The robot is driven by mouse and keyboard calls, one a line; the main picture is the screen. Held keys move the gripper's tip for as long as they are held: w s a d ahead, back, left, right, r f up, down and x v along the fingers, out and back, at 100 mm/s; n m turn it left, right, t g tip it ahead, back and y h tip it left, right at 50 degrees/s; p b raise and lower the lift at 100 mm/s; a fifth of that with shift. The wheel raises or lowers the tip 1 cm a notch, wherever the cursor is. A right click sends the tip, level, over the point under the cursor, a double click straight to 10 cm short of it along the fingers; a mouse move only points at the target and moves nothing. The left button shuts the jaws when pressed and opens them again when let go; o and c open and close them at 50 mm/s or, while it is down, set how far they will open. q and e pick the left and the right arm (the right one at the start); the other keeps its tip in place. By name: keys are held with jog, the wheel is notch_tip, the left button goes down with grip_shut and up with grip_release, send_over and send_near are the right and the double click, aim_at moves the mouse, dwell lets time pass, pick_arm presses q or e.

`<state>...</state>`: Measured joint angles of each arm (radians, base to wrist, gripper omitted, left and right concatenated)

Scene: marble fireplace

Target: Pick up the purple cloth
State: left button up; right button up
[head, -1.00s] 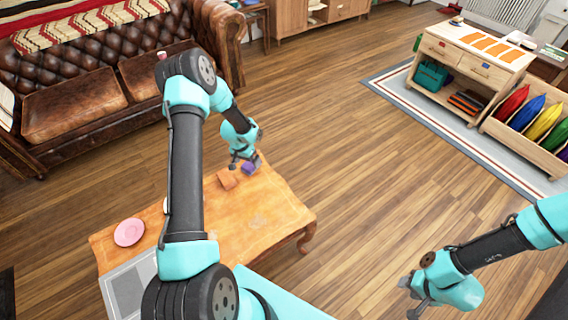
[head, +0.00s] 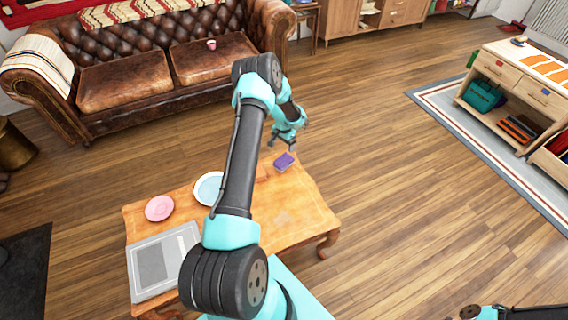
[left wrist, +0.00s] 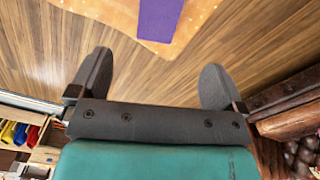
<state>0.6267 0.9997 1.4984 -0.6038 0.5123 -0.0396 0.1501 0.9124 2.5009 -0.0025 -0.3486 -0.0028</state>
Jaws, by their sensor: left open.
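The purple cloth (head: 284,161) is a small folded block lying near the far right edge of the wooden coffee table (head: 300,208). In the left wrist view, the purple cloth (left wrist: 160,18) is at the top centre, beyond the fingertips and apart from them. My left gripper (head: 283,141) is just past the cloth, around the table's far edge. In the left wrist view, my left gripper (left wrist: 155,70) is open, with only wood floor between its fingers. My right gripper is below the frame; only part of its wrist shows at the bottom right.
On the table are a pink plate (head: 159,208), a pale blue-rimmed plate (head: 207,187) partly behind my arm, and a grey printed sheet (head: 152,264).

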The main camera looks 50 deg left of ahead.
aim_at(284, 160)
pick_arm(q)
notch_tip(284, 160, down, 8)
jog(key=shift+f, duration=0.25)
jog(key=shift+s+d+f, duration=0.1)
jog(key=shift+f, duration=2.55)
jog(key=c, duration=1.1)
jog(key=shift+o, duration=0.2)
jog(key=shift+r, duration=0.1)
